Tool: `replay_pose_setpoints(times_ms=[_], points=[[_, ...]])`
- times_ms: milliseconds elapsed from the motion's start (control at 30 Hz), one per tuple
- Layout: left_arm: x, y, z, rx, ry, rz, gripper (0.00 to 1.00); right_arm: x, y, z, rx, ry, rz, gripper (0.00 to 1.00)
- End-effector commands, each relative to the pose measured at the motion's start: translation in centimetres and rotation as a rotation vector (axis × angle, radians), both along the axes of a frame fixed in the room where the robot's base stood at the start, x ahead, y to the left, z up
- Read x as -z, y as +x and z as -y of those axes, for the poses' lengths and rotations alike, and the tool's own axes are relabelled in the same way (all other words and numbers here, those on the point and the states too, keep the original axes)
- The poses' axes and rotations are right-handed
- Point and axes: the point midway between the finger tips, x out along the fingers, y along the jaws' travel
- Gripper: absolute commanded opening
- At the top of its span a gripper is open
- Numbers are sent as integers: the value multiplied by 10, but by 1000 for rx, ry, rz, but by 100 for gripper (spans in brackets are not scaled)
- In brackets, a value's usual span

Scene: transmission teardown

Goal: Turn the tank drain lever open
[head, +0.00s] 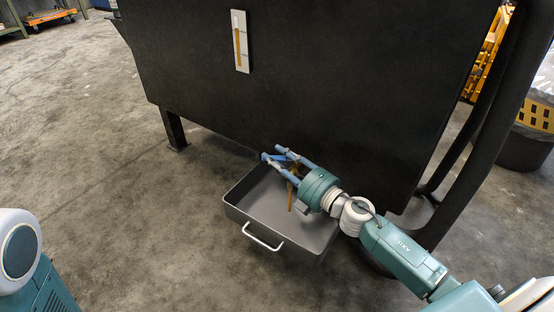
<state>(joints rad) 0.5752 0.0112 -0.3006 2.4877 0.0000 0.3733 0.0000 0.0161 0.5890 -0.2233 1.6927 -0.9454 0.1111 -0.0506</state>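The black tank (300,80) fills the upper middle of the head view. My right gripper (270,152) is at the tank's lower edge, above the drain tray, its two blue fingers apart and pointing at the tank. A short blue piece (284,157) shows between the fingers; I cannot tell whether it is the drain lever or whether the fingers touch it. A thin amber strip (291,196) hangs below the gripper over the tray; it looks like oil, but I cannot tell for sure. The drain valve is hidden. My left gripper is out of view.
A grey open tray (290,240) with a front handle (262,239) sits on the floor under the tank's edge. A sight gauge (240,42) with an amber column is on the tank face. Tank legs (174,130) stand nearby. Floor at left is clear.

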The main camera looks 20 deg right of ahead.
Motion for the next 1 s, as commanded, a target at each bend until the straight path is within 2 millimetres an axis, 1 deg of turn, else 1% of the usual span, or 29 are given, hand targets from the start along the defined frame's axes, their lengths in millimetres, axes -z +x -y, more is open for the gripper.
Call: replay_pose_setpoints(times_ms=[233,367,467,700,800,900,1000], points=[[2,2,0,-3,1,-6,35,1,-1,0,0,1,-1,33],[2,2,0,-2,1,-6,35,2,-10,3,0,2,-4,33],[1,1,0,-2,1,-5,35,2,-25,9,0,1,-4,33],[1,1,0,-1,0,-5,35,2,-72,27,2,0,-4,33],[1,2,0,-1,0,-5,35,2,-89,34,2,3,-4,33],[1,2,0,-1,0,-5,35,2,-101,38,1,1,-3,33],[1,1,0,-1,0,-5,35,1,-109,42,2,2,-2,33]])
